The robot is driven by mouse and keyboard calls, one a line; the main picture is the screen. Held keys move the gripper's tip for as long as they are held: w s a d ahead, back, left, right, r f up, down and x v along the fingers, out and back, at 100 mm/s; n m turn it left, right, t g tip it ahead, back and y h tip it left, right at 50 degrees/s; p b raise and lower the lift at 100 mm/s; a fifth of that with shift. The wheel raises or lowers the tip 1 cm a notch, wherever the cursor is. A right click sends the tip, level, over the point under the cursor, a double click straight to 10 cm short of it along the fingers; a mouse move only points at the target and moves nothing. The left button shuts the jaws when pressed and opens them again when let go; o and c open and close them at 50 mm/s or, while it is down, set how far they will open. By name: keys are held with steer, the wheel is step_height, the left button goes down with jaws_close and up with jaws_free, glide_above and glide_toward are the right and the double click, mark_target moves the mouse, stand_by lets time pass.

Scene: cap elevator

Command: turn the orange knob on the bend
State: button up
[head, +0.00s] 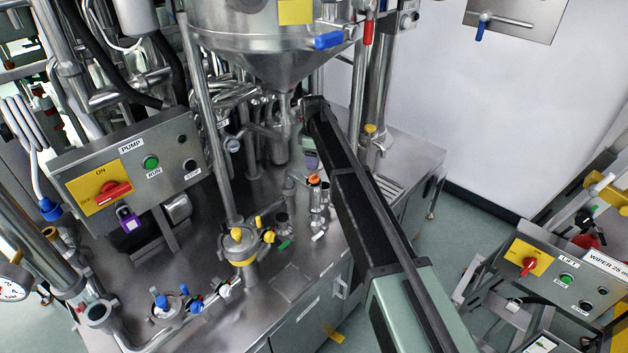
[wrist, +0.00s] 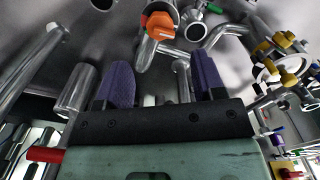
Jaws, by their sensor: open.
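The orange knob (head: 314,179) sits on top of a short steel pipe bend (head: 318,200) on the steel deck, just left of my dark arm in the head view. In the wrist view the orange knob (wrist: 160,25) shows at the top middle, with its steel pipe around it. My gripper (wrist: 163,75) is open, with two purple fingers spread apart and nothing between them. The knob lies beyond the fingertips, roughly in line with the gap, and is not touched.
A large steel hopper (head: 265,50) hangs above the deck. A yellow-collared fitting (head: 240,243) stands to the left, near the pump panel (head: 130,175). In the wrist view a steel cylinder (wrist: 77,88) stands left of the fingers. Pipes crowd around the knob.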

mark_target(314, 175)
step_height(314, 175, down, 8)
steer(key=b, duration=0.7)
steer(key=shift+f, duration=0.25)
steer(key=shift+r, duration=0.1)
steer(key=shift+r, duration=0.1)
steer(key=shift+c, duration=0.3)
steer(key=c, duration=0.8)
